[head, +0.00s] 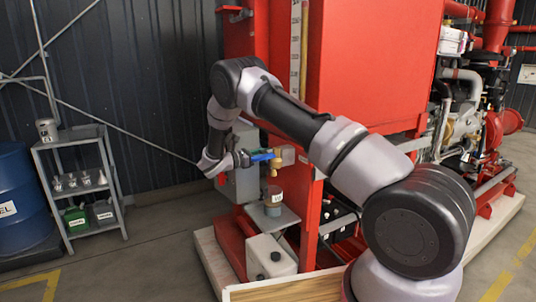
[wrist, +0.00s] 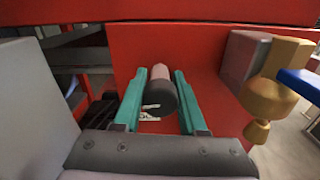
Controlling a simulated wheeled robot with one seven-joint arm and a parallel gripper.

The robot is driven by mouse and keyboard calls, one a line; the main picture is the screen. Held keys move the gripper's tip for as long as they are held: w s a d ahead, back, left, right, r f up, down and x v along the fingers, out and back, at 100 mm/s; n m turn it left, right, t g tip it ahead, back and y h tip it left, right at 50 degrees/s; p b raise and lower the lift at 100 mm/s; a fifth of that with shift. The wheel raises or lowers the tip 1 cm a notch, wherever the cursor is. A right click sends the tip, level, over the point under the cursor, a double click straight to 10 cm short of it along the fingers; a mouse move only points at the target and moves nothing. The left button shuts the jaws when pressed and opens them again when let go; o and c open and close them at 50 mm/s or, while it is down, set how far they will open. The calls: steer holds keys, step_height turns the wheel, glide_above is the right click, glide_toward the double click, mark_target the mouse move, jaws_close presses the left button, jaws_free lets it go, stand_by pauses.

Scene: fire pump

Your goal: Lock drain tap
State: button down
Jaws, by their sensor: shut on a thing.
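My gripper (wrist: 160,73) has two teal fingers on either side of a short cylinder (wrist: 160,97) with a dark round end and a pinkish-grey body. It is shut on this cylinder, which I cannot identify for certain. The brass drain tap (wrist: 272,98) is to the right in the wrist view, with its blue lever (wrist: 302,82) at the picture's edge. In the head view the brass tap (head: 276,164) and its blue lever (head: 262,156) are beside my gripper (head: 247,158), just to its right. The held cylinder cannot be made out there.
A cup (head: 273,197) stands on a small shelf under the tap, with a white canister (head: 270,258) below. The red tank (head: 365,70) is behind my arm. A grey rack (head: 82,180) and a blue drum (head: 22,200) stand left, with open floor before them.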

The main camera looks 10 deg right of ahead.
steer(key=shift+m, duration=0.3)
steer(key=m, duration=0.4)
steer(key=shift+a, duration=0.1)
steer(key=m, duration=0.5)
steer(key=shift+m, duration=0.4)
steer(key=m, duration=0.4)
steer(key=shift+m, duration=0.3)
steer(key=m, duration=0.4)
steer(key=shift+m, duration=0.4)
steer(key=shift+c, duration=2.3)
jaws_free()
